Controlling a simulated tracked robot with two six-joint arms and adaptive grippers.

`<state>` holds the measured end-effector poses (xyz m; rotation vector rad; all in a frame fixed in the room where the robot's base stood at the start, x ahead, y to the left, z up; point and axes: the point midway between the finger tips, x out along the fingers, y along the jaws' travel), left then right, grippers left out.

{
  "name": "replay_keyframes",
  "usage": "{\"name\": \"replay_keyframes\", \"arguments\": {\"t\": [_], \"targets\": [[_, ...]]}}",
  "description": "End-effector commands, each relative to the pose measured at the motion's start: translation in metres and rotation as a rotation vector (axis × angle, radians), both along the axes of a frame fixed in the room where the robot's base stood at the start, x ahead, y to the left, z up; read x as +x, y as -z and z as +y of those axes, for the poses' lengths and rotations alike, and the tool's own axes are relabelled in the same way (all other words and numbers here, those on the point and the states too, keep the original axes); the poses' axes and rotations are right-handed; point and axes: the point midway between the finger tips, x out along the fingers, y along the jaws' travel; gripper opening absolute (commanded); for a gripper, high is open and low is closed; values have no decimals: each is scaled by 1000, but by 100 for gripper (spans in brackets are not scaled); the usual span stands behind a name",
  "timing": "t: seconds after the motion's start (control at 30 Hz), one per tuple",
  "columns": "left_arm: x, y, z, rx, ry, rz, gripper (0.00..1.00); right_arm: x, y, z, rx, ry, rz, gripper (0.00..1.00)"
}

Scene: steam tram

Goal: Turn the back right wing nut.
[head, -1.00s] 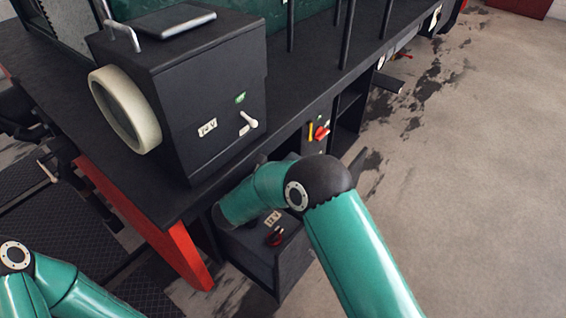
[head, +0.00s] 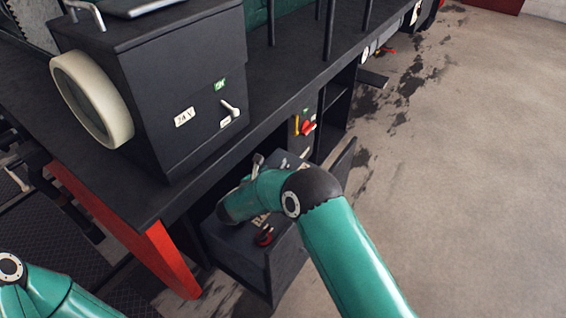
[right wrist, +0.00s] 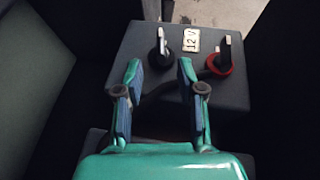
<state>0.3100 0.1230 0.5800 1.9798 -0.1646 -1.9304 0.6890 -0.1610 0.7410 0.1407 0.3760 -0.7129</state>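A dark battery box (head: 237,240) stands low in an open compartment under the deck in the head view. There a red-ringed terminal (head: 264,238) shows on its top, and my right arm covers most of the rest. In the right wrist view the box top (right wrist: 131,38) carries a black-based terminal with a pale wing nut (right wrist: 160,43) and a red-based terminal with a dark wing nut (right wrist: 223,52). My right gripper (right wrist: 160,66) is open and empty, its fingertips just short of the black-based terminal, which lines up with the gap. My left gripper is outside the view.
The deck edge overhangs the compartment, with a red beam (head: 150,240) to its left. A lamp housing (head: 165,85) marked 24 V stands on the deck. A red switch (head: 309,128) is beside the compartment. Bare floor (head: 470,170) lies to the right.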

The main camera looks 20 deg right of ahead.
Motion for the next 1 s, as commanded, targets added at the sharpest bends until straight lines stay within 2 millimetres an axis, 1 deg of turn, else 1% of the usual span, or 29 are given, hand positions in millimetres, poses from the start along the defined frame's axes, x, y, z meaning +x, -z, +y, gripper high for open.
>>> {"name": "replay_keyframes", "arguments": {"t": [0.03,0.2,0.3,0.43,0.63,0.97,1.0], "targets": [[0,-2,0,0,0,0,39,8,5,-8,2,4,1,39],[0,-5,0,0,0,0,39,34,20,-31,1,4,0,39],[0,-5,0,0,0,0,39,48,27,-42,1,3,-1,39],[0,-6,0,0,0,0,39,62,34,-53,1,1,-1,39],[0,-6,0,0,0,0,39,72,40,-62,1,-1,-1,39],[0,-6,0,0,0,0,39,74,41,-64,0,-1,0,39],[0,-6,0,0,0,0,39,74,41,-64,0,-1,0,34]]}}
